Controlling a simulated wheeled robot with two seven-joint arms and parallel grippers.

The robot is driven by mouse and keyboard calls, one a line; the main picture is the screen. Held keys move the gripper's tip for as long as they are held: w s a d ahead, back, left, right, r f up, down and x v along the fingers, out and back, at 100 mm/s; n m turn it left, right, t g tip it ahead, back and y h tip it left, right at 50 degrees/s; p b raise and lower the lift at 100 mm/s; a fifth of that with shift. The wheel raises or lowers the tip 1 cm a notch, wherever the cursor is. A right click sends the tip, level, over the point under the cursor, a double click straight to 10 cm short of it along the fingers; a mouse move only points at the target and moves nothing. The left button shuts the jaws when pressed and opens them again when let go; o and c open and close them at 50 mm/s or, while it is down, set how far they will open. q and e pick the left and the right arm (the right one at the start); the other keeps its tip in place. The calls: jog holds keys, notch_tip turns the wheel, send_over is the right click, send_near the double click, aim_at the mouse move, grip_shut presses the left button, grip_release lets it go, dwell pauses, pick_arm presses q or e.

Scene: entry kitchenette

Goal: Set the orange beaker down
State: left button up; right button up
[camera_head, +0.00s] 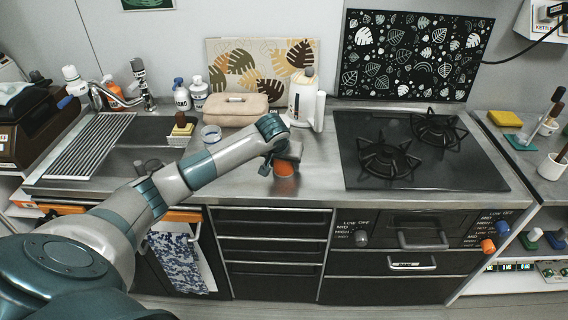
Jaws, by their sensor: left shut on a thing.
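The orange beaker (284,169) shows near the front edge of the steel counter, just below my left gripper (279,163). My left gripper is shut on the beaker and covers its upper part. The beaker looks upright. I cannot tell whether its base touches the counter (238,181) or hangs slightly above it. My right gripper is not in view.
A black gas hob (350,170) lies to the right. Behind the gripper are a tan bread bin or pouch (236,108), a white bottle (303,92) and a clear container (211,134). The sink (148,130) is to the left. Counter between beaker and hob is clear.

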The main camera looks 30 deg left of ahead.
pick_arm(q)
jog(key=o, duration=1.1)
jog(key=shift+o, duration=1.3)
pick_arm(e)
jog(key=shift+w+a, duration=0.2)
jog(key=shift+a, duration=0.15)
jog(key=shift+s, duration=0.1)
